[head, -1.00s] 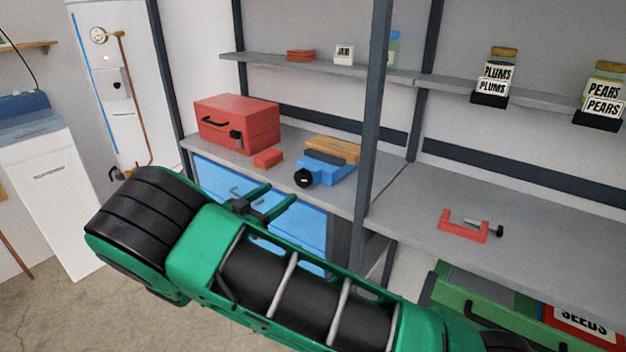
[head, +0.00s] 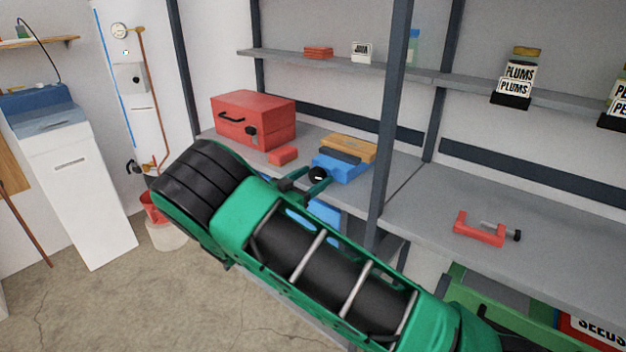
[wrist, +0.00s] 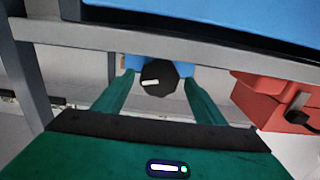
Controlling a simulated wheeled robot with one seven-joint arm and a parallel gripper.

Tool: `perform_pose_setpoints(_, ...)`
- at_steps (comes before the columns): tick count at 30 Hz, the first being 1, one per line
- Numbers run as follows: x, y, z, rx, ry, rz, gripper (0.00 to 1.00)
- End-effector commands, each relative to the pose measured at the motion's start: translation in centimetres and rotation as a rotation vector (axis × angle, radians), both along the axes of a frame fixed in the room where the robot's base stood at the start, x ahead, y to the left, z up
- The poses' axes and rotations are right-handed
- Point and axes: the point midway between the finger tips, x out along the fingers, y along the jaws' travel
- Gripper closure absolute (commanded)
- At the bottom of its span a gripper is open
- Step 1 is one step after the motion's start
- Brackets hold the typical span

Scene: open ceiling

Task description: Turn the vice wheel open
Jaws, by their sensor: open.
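The blue vice (head: 345,168) sits on the grey workbench, with a dark jaw and a wooden block at its top. Its black wheel (head: 318,175) faces the bench's front and bears a white mark. The wheel also shows in the wrist view (wrist: 157,80), in front of the blue vice body (wrist: 184,68). My green gripper (head: 307,181) is open, its fingertips close to the wheel. In the wrist view my gripper (wrist: 158,84) has a finger on each side of the wheel, with gaps visible; I cannot tell the remaining depth. Part of the vice is hidden by my gripper.
A red toolbox (head: 254,120) and a small red block (head: 283,156) stand left of the vice. A dark shelf post (head: 389,130) rises to its right. A red clamp (head: 480,231) lies farther right on the bench (head: 425,205). Blue drawers lie beneath the bench.

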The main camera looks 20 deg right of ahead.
Motion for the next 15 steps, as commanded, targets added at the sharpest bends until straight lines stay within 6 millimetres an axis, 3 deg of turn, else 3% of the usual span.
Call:
perform_pose_setpoints(3,-0.01,0.01,0.00,0.000,0.000,0.000,0.38)
perform_pose_setpoints(8,0.01,0.02,0.01,0.000,0.000,0.000,0.76)
perform_pose_setpoints(15,0.08,0.08,0.03,-0.006,0.006,0.002,0.76)
